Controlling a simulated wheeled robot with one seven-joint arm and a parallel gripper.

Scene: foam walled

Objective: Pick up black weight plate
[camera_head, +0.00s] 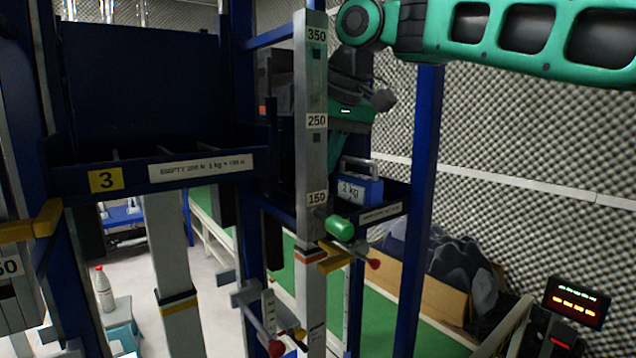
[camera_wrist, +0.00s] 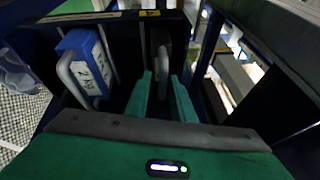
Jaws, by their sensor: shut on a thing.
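The black weight plate (camera_wrist: 161,48) stands on edge in the wrist view, with a grey handle-like edge facing me. My gripper (camera_wrist: 162,84) has its two green fingers on either side of the plate and is shut on it. The plate is still down among the dark walls of a rack compartment; I cannot tell whether it touches the floor of it. In the head view my gripper and wrist are partly hidden behind the grey numbered post, and the plate cannot be made out.
A blue weight with a grey handle (camera_wrist: 88,62) stands left of the plate; it also shows in the head view (camera_head: 360,190). The numbered post (camera_head: 311,150) and blue uprights (camera_head: 420,180) stand close to my arm. An empty shelf bay (camera_head: 140,100) lies left.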

